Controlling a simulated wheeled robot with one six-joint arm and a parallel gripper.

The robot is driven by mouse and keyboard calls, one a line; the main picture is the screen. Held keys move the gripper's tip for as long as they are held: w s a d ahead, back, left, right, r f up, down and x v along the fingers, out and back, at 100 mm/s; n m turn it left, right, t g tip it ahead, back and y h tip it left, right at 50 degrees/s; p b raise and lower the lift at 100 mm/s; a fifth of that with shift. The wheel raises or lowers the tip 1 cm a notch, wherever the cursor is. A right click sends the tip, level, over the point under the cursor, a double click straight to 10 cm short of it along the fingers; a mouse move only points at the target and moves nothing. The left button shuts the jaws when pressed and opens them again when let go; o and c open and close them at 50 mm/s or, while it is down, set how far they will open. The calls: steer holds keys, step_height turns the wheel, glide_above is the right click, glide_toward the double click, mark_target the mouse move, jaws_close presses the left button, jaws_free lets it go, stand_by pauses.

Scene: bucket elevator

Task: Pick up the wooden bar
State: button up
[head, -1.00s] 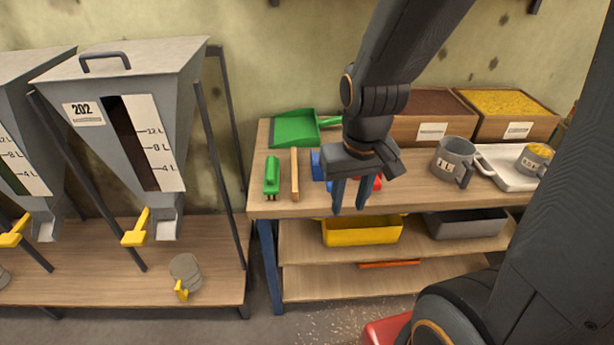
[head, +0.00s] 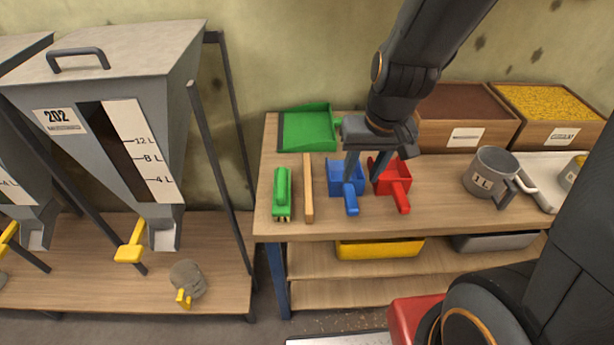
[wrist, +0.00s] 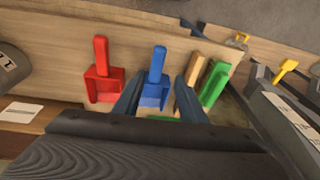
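The wooden bar (head: 308,188) is a slim tan stick lying on the bench top, between the green brush and the blue scoop. It also shows in the wrist view (wrist: 190,82), just beside one of my fingers. My gripper (head: 365,182) is open and points down over the bench, to the right of the bar in the head view. Its fingers are around the region of the blue scoop (head: 345,180). In the wrist view the blue scoop (wrist: 154,88) shows between the fingers, which hold nothing that I can see.
A green brush (head: 282,195) lies left of the bar, a green dustpan (head: 308,130) behind it. A red scoop (head: 393,180) lies right of the blue one. A grey jug (head: 490,175) and two filled wooden bins (head: 466,136) stand further right. A hopper (head: 120,120) stands left of the bench.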

steer(key=t+p, duration=0.2)
steer(key=p, duration=0.1)
glide_toward(307, 181)
steer(key=shift+w+a+f+h+p, duration=0.15)
steer(key=shift+a+f+p, duration=0.1)
steer(key=shift+f, duration=0.25)
steer(key=shift+w+a+f+h+p, duration=0.15)
steer(key=shift+a+f+p, duration=0.1)
steer(key=shift+f, duration=0.25)
steer(key=shift+a+f+m, duration=0.15)
steer(key=shift+f+m, duration=0.15)
steer(key=shift+f, duration=0.3)
steer(key=x, duration=0.2)
steer(key=b+x, duration=0.1)
steer(key=x, duration=0.4)
steer(key=shift+w+d+f+b, duration=0.1)
steer(key=shift+w+d+b, duration=0.2)
steer(key=shift+d+b, duration=0.1)
steer(key=shift+t, duration=0.3)
jaws_close()
